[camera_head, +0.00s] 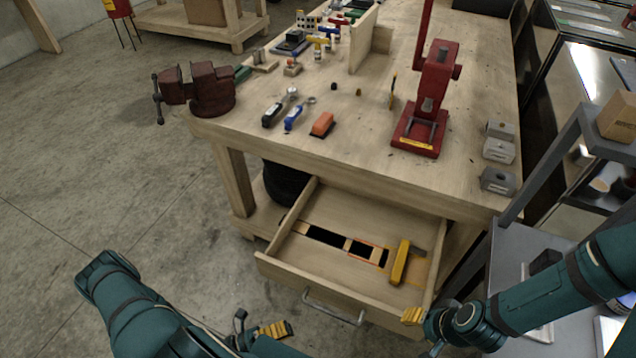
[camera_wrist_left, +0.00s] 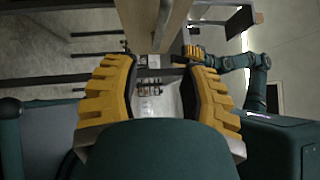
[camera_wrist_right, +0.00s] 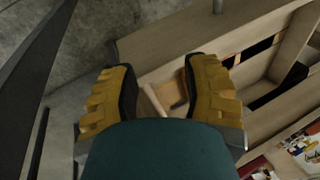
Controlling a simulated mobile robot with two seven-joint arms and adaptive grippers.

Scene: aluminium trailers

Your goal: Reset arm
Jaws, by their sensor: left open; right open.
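My left gripper (camera_head: 258,324) is at the bottom of the head view, in front of the open drawer and apart from it. In the left wrist view its yellow pads (camera_wrist_left: 160,85) stand apart with nothing between them. My right gripper (camera_head: 424,330) is by the drawer's front right corner. In the right wrist view its pads (camera_wrist_right: 162,88) are also apart, with nothing held. Whether it touches the drawer cannot be told. Both arms are in view at the bottom of the head view.
The open wooden drawer (camera_head: 286,270) juts from the workbench (camera_head: 350,130) and holds a yellow-handled tool (camera_head: 401,262). A metal handle (camera_head: 334,308) is on its front. A red vise (camera_head: 205,90) and red press (camera_head: 428,100) stand on the bench. A grey cart (camera_head: 508,265) is right. Floor at left is clear.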

